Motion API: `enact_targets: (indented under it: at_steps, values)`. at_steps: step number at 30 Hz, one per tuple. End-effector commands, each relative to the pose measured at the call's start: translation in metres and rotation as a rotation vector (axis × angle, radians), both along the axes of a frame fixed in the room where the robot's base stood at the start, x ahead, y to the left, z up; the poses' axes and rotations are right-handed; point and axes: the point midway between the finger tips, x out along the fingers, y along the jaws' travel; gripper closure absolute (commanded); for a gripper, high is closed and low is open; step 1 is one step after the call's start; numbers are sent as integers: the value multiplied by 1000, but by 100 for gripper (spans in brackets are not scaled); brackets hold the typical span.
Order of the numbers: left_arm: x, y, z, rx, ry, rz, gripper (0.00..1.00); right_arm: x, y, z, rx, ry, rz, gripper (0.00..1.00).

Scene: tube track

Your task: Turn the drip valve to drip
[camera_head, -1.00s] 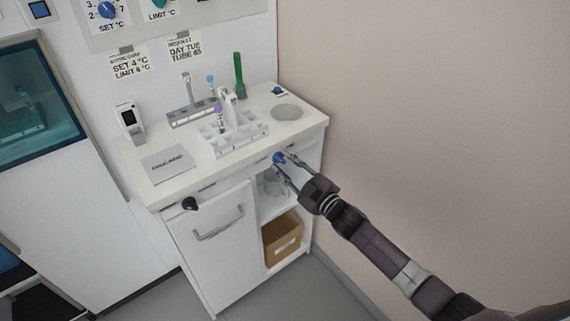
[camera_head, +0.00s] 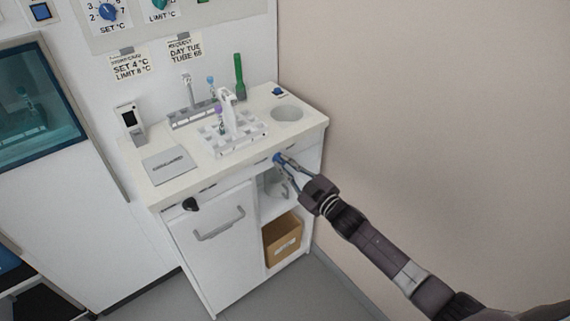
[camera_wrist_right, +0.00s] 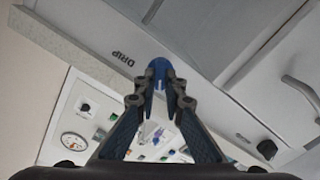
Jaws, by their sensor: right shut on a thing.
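The drip valve is a small blue knob (camera_head: 277,158) on the front edge of the white counter, above the open shelf. In the right wrist view the blue knob (camera_wrist_right: 159,68) sits between the fingertips, beside the printed word DRIP (camera_wrist_right: 122,59). My right gripper (camera_head: 281,161) reaches in from the lower right and is shut on the knob; it also shows in the right wrist view (camera_wrist_right: 160,84). The fingers hide part of the knob, and I cannot tell its exact setting. My left gripper is not in view.
The counter (camera_head: 165,195) holds a white tube rack (camera_head: 233,147), a green tube (camera_head: 239,75) and a grey plate (camera_head: 169,164). A black knob (camera_head: 190,204) is at the front left. A cardboard box (camera_head: 283,238) sits on the lower shelf. The wall is close on the right.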

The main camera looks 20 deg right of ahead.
Motion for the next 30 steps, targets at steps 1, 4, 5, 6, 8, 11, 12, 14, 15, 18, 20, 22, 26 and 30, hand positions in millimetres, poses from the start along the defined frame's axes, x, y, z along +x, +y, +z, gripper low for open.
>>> enact_targets:
  at_steps: [1,4,5,6,8,11,12,14,15,18,20,22,26,30]
  values:
    - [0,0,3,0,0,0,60,0,0,1,32,12,1,100]
    - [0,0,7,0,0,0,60,0,0,1,105,40,1,100]
    - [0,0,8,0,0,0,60,0,0,1,129,50,1,100]
    - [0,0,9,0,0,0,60,0,0,1,164,62,0,100]
    - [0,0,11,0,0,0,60,0,-1,2,217,81,0,100]
    - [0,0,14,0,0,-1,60,0,-1,2,307,113,0,100]
    - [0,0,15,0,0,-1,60,0,-1,1,344,126,0,100]
    - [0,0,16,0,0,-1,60,0,-1,1,397,146,0,100]
    - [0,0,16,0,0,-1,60,1,-2,1,433,159,0,100]
    - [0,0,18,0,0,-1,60,0,-2,1,522,192,0,100]
    - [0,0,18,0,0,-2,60,0,-2,0,575,211,0,100]
    - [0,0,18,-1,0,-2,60,1,-3,0,637,234,0,100]
    - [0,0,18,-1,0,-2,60,1,-3,0,753,275,0,100]
    - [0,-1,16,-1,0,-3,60,1,-4,-1,874,319,0,100]
